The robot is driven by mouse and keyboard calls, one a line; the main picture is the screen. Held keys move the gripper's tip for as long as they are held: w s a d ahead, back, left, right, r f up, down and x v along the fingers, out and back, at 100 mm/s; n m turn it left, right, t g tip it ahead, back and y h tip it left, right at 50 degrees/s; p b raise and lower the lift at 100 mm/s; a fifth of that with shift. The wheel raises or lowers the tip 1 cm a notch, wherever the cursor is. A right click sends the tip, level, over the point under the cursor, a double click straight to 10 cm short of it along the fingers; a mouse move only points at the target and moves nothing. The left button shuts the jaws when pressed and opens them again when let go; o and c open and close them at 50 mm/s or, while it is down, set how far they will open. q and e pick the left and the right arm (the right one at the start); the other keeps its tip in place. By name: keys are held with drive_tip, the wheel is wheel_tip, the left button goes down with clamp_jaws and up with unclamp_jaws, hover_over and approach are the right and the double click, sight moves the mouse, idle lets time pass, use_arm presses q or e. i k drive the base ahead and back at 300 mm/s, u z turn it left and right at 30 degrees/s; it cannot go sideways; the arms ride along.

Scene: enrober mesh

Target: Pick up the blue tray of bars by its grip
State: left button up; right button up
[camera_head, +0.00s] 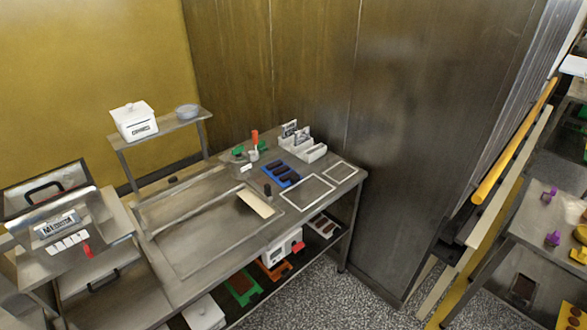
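The blue tray (290,183) lies flat on the steel table, right of its middle. Several dark brown bars (281,174) lie across it. A small dark upright knob (268,190) stands at its near left side; I cannot tell whether it is the tray's grip. Neither of my grippers is in the head view, and nothing is seen touching the tray.
A cream board (255,202) lies left of the tray. A steel wall closes the back right.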

sight(278, 171)
drive_tip(key=z, duration=0.15)
drive_tip(key=i, duration=0.95)
drive_tip(key=u, duration=0.5)
drive_tip(key=i, duration=0.75)
drive_tip(key=u, duration=0.45)
